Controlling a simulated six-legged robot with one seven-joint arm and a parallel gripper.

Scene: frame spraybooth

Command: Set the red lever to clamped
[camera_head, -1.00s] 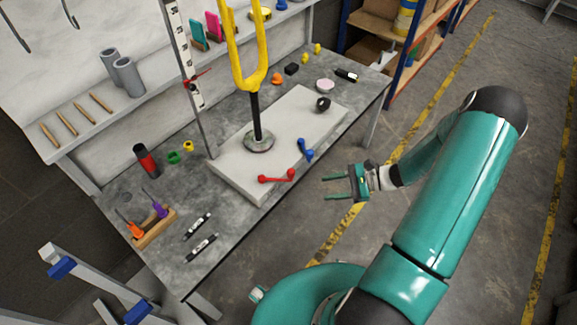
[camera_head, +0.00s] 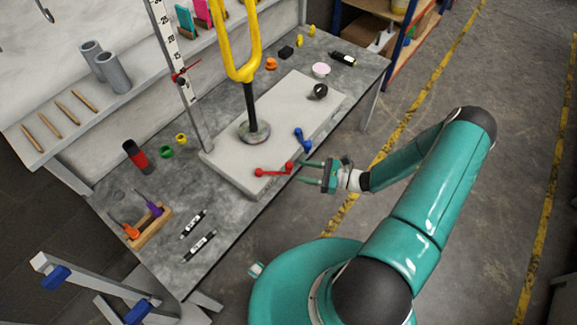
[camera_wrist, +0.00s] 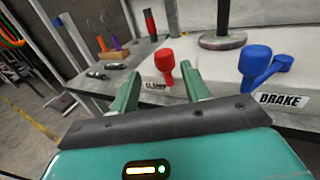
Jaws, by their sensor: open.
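The red lever (camera_head: 274,170) is at the front edge of a pale slab (camera_head: 221,175) on the workbench. In the wrist view the red lever (camera_wrist: 165,65) stands between and beyond my open fingers, above a label partly hidden by a finger. A blue lever (camera_head: 302,139) is to its right, and in the wrist view the blue lever (camera_wrist: 258,66) is above a label reading BRAKE. My gripper (camera_head: 305,172) is open and empty, its fingers pointing at the slab's front edge close to the red lever. I cannot tell whether a fingertip touches the lever.
A yellow fork frame (camera_head: 240,50) stands on a post on the slab. A tool holder (camera_head: 150,228) and two dark markers lie on the left of the bench (camera_head: 215,222). A ruler post (camera_head: 185,80) rises behind the slab. The floor right of the bench is clear.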

